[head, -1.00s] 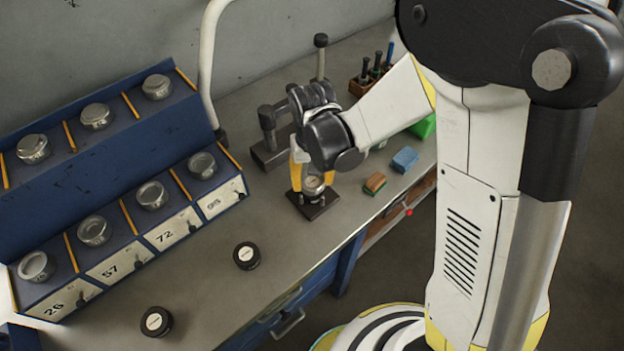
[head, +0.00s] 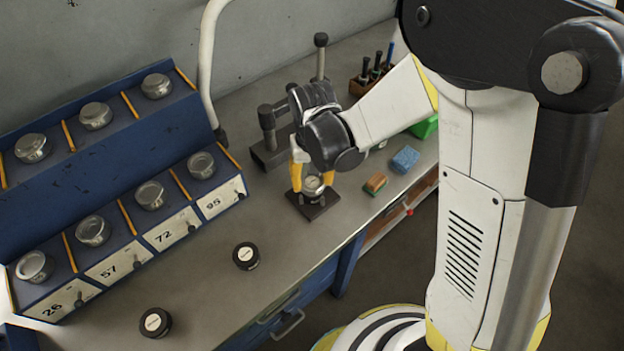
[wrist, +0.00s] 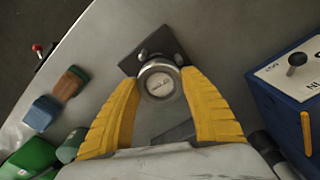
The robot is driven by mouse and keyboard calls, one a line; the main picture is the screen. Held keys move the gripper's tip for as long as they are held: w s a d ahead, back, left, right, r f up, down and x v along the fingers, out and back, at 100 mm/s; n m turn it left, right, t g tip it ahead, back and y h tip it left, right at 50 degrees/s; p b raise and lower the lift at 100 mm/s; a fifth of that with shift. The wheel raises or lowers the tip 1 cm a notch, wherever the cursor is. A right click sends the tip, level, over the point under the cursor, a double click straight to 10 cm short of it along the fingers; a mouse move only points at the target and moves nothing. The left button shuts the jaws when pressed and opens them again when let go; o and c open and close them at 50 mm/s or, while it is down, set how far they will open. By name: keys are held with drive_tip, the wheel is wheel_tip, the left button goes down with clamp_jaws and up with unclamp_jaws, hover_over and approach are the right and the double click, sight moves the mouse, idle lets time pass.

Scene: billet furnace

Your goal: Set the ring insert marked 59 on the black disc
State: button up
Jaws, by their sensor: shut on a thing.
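My gripper (head: 313,180) points down over the bench, its yellow fingers shut on a silver metal ring insert (head: 313,186). In the wrist view the ring insert (wrist: 160,80) sits between the fingertips, with a pale round face whose mark is too small to read. It is at a dark square plate (head: 318,209); I cannot tell whether it touches the plate. Two black discs with pale labels lie on the bench, one nearer the middle (head: 246,256) and one at the front left (head: 156,322). Nothing lies on top of either.
A blue two-tier rack (head: 120,238) with several silver round pieces and number labels stands at the left. A dark metal stand (head: 270,150) is behind my gripper. A blue sponge (head: 405,159) and an orange-topped block (head: 375,183) lie to its right.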

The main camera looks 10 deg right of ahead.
sight(312, 181)
drive_tip(key=shift+f+b, duration=0.35)
drive_tip(key=shift+f, duration=0.1)
drive_tip(key=o, duration=1.1)
drive_tip(key=shift+s+r+p, duration=0.1)
drive_tip(key=shift+r+p, duration=3.7)
drive_tip(key=shift+r, duration=1.7)
drive_tip(key=s+d+r+t+b, duration=0.2)
drive_tip(key=s+d+t+b, duration=0.1)
drive_tip(key=s+d+b, duration=0.2)
drive_tip(key=s+d+r+m+t+b, duration=0.1)
drive_tip(key=s+d+t+b, duration=0.3)
drive_tip(key=d+b, duration=0.3)
drive_tip(key=shift+s+d+r+b, duration=0.3)
drive_tip(key=shift+s+d+r, duration=0.1)
drive_tip(key=shift+s+d, duration=0.4)
